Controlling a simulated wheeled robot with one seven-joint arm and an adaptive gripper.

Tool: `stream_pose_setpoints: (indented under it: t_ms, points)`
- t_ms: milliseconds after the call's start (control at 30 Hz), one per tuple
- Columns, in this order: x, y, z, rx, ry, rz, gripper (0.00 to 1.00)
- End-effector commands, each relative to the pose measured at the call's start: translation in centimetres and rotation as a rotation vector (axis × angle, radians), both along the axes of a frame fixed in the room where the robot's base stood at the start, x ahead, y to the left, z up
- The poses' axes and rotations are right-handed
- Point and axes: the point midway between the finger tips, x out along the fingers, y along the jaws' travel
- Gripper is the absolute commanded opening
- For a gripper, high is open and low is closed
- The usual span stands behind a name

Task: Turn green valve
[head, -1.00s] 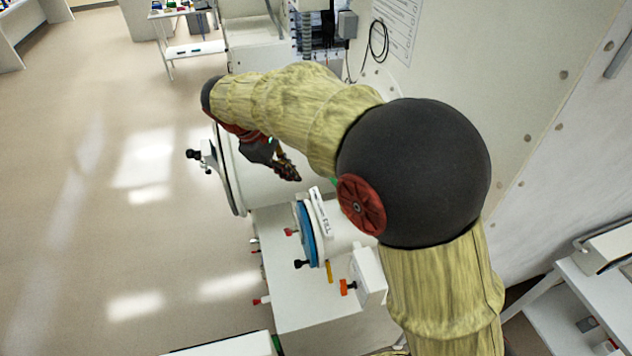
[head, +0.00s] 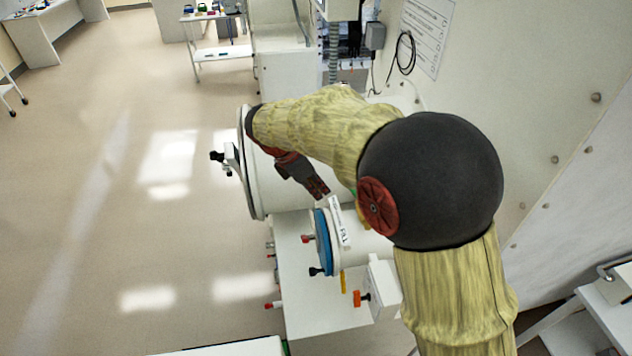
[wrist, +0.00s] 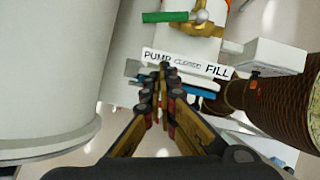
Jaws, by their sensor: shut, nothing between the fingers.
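The green valve handle (wrist: 165,16) is a green bar on a brass valve body (wrist: 201,24) at the top of the wrist view. A small green piece, probably the same handle, shows beside my elbow in the head view (head: 354,191). The rest of the valve is hidden there by my arm. My gripper (wrist: 164,72) is shut and empty, its fingertips in front of the white "PUMP … FILL" label (wrist: 185,62). The handle lies beyond the label from the fingertips, apart from them. In the head view my gripper (head: 322,190) is just above the label.
A large white cylinder (wrist: 55,70) fills the left of the wrist view. Open floor lies left.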

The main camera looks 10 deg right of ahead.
Motion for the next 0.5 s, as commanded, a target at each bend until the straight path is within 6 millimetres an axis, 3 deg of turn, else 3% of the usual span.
stream_pose_setpoints:
  t_ms: [233,500]
  points:
    - [0.5,-2.2,-4.3,-0.001,0.002,-0.002,0.0]
    - [1.4,-5.3,-3.6,0.002,-0.002,-0.003,0.0]
